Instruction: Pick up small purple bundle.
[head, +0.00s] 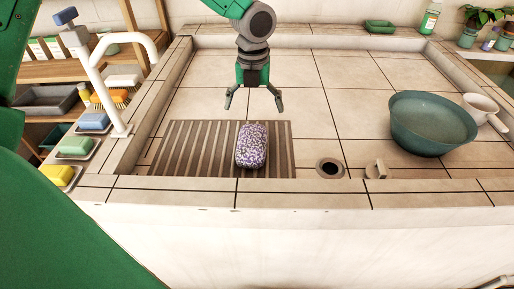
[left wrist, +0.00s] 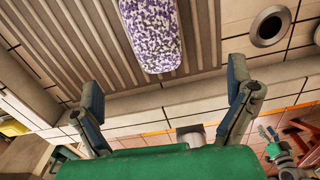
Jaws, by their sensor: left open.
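The small purple bundle (head: 252,146) is a rounded block speckled purple and white. It lies on the brown slatted rack (head: 190,148) in the tiled basin. It also shows at the top of the left wrist view (left wrist: 152,32), partly cut off by the frame edge. My left gripper (head: 253,103) is open and empty. Its fingers point down, beyond and above the bundle in the head view, apart from it. In the left wrist view both open fingers (left wrist: 165,95) show with a clear gap between them.
A drain hole (head: 330,168) and a small stopper-like piece (head: 376,169) lie right of the rack. A white faucet (head: 104,75) and several soaps line the left ledge. The middle tiles are clear.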

